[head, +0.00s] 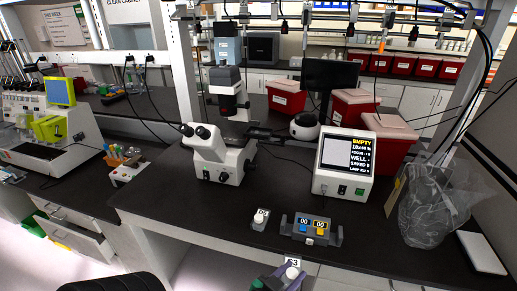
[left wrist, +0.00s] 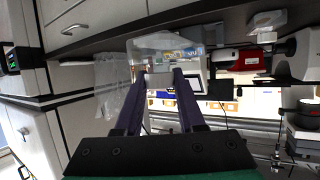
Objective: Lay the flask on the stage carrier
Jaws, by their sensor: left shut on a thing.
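The flask (left wrist: 165,48) is clear, and my left gripper (left wrist: 160,82) is shut on it, its two dark purple fingers on either side. In the head view the flask's white cap (head: 292,272) and a small label show at the bottom edge, beside my left gripper (head: 268,283). The flask is in front of the bench, apart from the microscope (head: 217,155). The microscope's dark stage (head: 262,133) shows partly behind its white body. I cannot clearly make out the carrier on it. My right gripper is out of view.
A white display box reading "EMPTY" (head: 345,165) stands right of the microscope. A grey two-counter unit (head: 311,229) and a small white device (head: 260,219) sit near the bench's front edge. The left front of the bench (head: 165,195) is clear.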

